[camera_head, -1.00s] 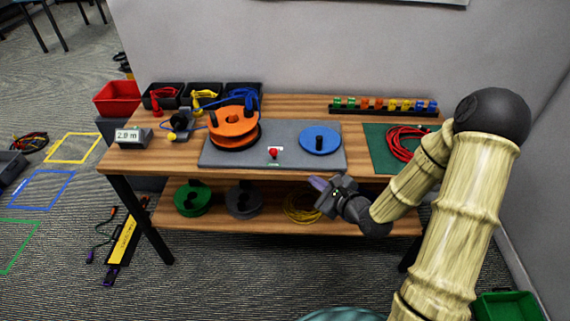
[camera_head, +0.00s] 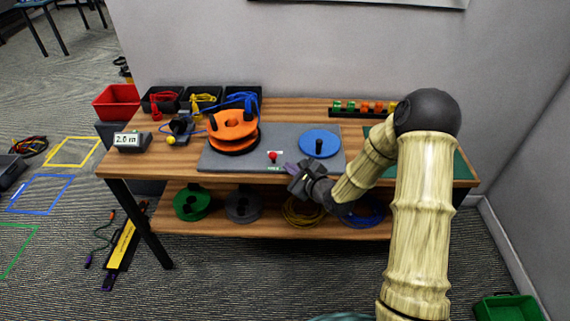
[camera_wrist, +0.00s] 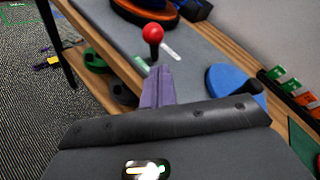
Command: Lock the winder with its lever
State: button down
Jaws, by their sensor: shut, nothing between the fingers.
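The winder is a grey base plate (camera_head: 219,159) on the table. It carries an orange spool (camera_head: 233,127) at its left and a blue disc (camera_head: 320,141) with a black knob at its right. The lever has a red ball (camera_head: 273,155) and stands at the plate's front middle. The red ball (camera_wrist: 153,33) also shows in the wrist view, just beyond my fingertips. My gripper (camera_head: 291,169) is shut and empty at the table's front edge, right of the lever. In the wrist view its purple fingers (camera_wrist: 158,75) point toward the lever and appear apart from it.
A display box (camera_head: 131,141) reading about 2.0 m stands at the table's left. Black bins (camera_head: 203,99) with cables and a red bin (camera_head: 117,101) line the back left. A clip rack (camera_head: 360,109) stands behind. Spools (camera_head: 192,203) lie on the lower shelf.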

aim_at(274, 158)
jog(key=shift+w+a+r, duration=0.3)
jog(key=shift+a, duration=0.25)
jog(key=shift+w+a+r, duration=0.25)
jog(key=shift+a+r, duration=0.05)
jog(key=shift+a, duration=0.2)
jog(key=shift+r+p, duration=0.1)
jog(key=shift+p, duration=0.3)
